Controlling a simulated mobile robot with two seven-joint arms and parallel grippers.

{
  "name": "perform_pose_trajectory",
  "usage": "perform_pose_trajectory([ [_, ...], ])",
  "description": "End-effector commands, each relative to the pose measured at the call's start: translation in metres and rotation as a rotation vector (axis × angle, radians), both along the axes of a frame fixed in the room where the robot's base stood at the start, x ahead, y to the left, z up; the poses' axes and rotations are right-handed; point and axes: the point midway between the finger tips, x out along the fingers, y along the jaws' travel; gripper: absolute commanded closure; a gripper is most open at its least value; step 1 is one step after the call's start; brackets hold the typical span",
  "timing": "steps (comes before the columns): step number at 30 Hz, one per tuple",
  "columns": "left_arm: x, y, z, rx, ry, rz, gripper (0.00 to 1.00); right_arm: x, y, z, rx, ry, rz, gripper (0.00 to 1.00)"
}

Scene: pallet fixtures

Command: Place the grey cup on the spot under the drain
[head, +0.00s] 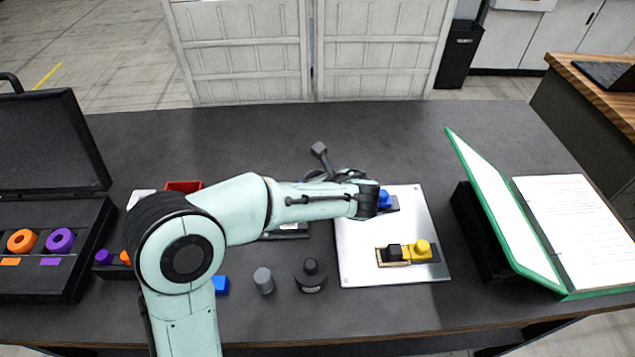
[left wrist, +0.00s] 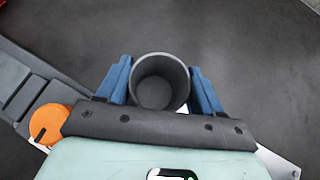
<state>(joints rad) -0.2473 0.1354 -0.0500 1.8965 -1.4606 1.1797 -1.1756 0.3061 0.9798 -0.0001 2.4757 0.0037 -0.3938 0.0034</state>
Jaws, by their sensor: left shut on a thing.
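The grey cup (left wrist: 160,82) is held between the two blue fingers of my left gripper (left wrist: 162,88), its open round mouth facing the left wrist camera. I look down into the empty-looking cup. In the head view my left arm reaches across the middle of the table, and its wrist hides the cup and the fingers. I cannot make out the drain or the spot under it in either view. My right gripper is in neither view.
A metal plate (head: 364,265) carries a fixture with a yellow knob (head: 423,247). A grey cylinder (head: 263,281) and a black knobbed piece (head: 311,278) stand near the front. A green-edged binder (head: 570,235) lies right; an open black case (head: 50,150) stands left. An orange round part (left wrist: 48,123) is near the gripper.

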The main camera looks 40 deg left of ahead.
Motion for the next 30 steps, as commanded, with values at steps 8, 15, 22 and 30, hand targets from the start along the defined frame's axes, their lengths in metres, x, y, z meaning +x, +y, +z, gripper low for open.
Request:
perform_pose_trajectory([
  [8,0.001,0.000,0.033,-0.001,-0.007,0.000,0.64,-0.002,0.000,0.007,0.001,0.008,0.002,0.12],
  [15,0.001,0.000,0.097,-0.002,-0.010,0.001,0.64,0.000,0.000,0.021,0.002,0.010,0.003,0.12],
  [22,0.001,-0.001,0.159,-0.001,-0.007,0.000,0.64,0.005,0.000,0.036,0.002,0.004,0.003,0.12],
  [30,0.000,0.000,0.195,0.001,-0.003,0.000,0.64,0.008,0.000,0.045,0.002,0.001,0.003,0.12],
])
